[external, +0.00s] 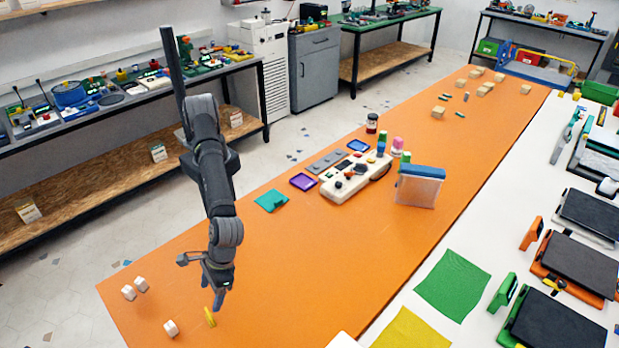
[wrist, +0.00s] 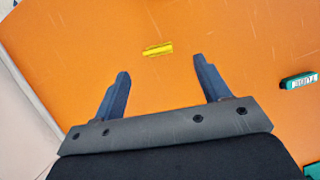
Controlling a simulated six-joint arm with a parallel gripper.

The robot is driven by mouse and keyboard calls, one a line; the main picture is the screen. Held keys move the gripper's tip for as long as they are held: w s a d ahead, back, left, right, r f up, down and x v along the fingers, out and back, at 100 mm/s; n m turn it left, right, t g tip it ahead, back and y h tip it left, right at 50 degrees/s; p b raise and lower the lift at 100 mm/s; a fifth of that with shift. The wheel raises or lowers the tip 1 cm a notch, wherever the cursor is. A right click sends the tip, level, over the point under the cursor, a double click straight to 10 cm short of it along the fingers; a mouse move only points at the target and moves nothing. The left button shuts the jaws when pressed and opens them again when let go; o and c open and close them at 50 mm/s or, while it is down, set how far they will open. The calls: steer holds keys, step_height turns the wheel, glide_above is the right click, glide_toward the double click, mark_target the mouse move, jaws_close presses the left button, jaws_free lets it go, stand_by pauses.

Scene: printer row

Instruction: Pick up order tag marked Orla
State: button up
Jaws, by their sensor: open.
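A small yellow tag (wrist: 158,49) lies on the orange table in the wrist view, just beyond and between my fingertips. It bears faint dark marks too small to read. In the external view the yellow tag (external: 210,317) is near the table's front end, close to my fingertips. My gripper (wrist: 162,70) is open with nothing between its two dark blue fingers. In the external view my gripper (external: 216,291) points down, a little above the table. I cannot make out the name Orla on anything.
A green piece with a white lettered label (wrist: 299,81) lies at the right in the wrist view. Small white blocks (external: 170,328) are near the yellow tag. A beige console (external: 357,177) and a blue-topped clear pouch (external: 419,186) stand farther back.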

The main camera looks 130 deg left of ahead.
mark_target(208, 313)
steer(key=x, duration=0.9)
steer(key=shift+w+a+f, duration=0.1)
steer(key=shift+w+f, duration=0.1)
steer(key=shift+w, duration=0.1)
steer(key=c, duration=1)
